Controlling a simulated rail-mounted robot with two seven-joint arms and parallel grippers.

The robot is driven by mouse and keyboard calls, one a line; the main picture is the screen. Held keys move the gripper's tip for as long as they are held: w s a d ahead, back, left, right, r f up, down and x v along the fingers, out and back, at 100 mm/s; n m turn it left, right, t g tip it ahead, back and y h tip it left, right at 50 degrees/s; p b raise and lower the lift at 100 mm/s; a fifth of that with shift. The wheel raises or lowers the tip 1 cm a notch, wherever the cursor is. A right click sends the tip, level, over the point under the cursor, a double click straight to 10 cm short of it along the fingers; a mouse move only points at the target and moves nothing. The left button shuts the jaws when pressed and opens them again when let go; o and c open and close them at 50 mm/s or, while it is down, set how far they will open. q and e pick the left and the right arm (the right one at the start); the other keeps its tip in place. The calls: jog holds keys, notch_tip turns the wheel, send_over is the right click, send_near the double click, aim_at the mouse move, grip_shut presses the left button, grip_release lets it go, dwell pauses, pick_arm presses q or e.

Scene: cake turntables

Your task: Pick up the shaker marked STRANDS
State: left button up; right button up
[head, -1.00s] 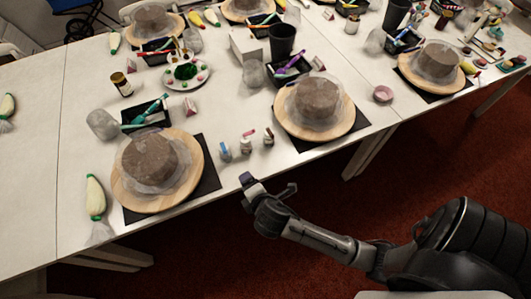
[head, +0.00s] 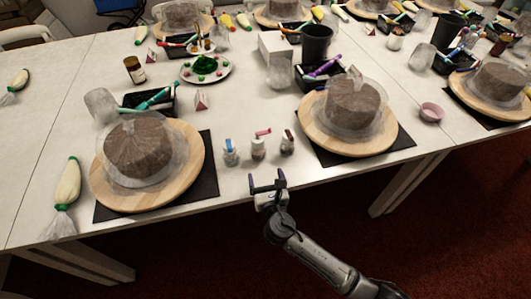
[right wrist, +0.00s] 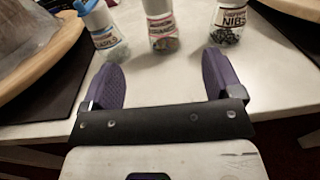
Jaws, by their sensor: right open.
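Three small shakers stand upright in a row near the table's front edge. They are a blue-capped shaker (head: 231,153), a red-capped shaker (head: 259,148) and a brown-capped shaker (head: 288,143). In the right wrist view, the right shaker (right wrist: 231,22) reads NIBS. The labels on the middle shaker (right wrist: 163,30) and the left, blue-capped shaker (right wrist: 106,35) are too blurred for me to tell which says STRANDS. My right gripper (head: 267,183) is open and empty, just in front of the row at the table edge. Its purple fingers (right wrist: 160,80) point at the shakers, with the middle one between their directions.
Left of the shakers, a cake on a wooden turntable (head: 190,185) stands on a black mat (head: 208,185). Another cake turntable (head: 340,145) stands to the right. A pink card (head: 201,102) stands behind the row. The tabletop between the turntables is otherwise clear.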

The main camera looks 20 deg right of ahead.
aim_at(259, 150)
jog(key=w, duration=0.2)
jog(key=w+d+b, duration=0.1)
jog(key=w, duration=0.2)
jog(key=w+b, duration=0.1)
jog(key=w, duration=0.1)
jog(key=shift+w+d, duration=0.2)
jog(key=shift+w, duration=0.15)
jog(key=w+b, duration=0.1)
jog(key=w, duration=0.1)
jog(key=w+b, duration=0.1)
jog(key=w, duration=0.1)
jog(key=shift+w+d+b, duration=0.1)
jog(key=shift+d+b, duration=0.2)
jog(key=shift+d, duration=0.1)
jog(key=shift+w+d, duration=0.1)
jog(key=shift+w, duration=0.45)
jog(key=c, duration=1.1)
jog(key=shift+r, duration=0.1)
